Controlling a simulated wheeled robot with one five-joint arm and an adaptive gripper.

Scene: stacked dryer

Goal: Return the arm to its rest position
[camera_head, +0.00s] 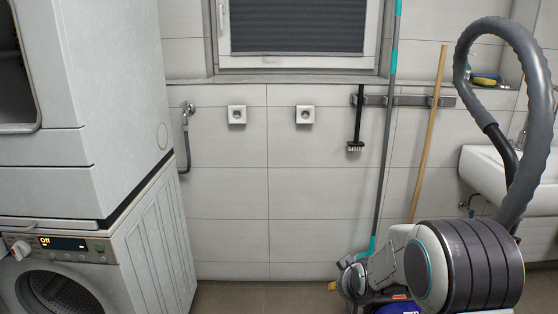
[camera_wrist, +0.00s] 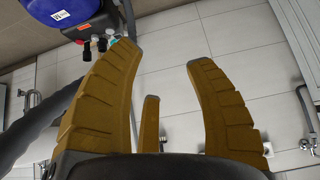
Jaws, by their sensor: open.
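My gripper (camera_wrist: 155,54) shows in the wrist view with its yellow ribbed fingers spread wide apart. Nothing is held between them; tiled wall shows through the gap. A third, shorter yellow piece stands between the fingers. I cannot make out the gripper clearly in the head view. The stacked dryer (camera_head: 115,75) stands at the left in the head view, on top of the washing machine (camera_head: 150,255). The washer's display reads "Off". Only part of the dryer's dark front opening shows at the left edge. The gripper touches neither machine in the wrist view.
A teal-and-grey mop (camera_head: 384,140), a wooden stick (camera_head: 428,135) and a black brush (camera_head: 356,125) are along the back wall. A white sink (camera_head: 490,172) is at the right. A blue thing with a label (camera_wrist: 55,14) is near the left fingertip. Some floor (camera_head: 250,298) between washer and mop is clear.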

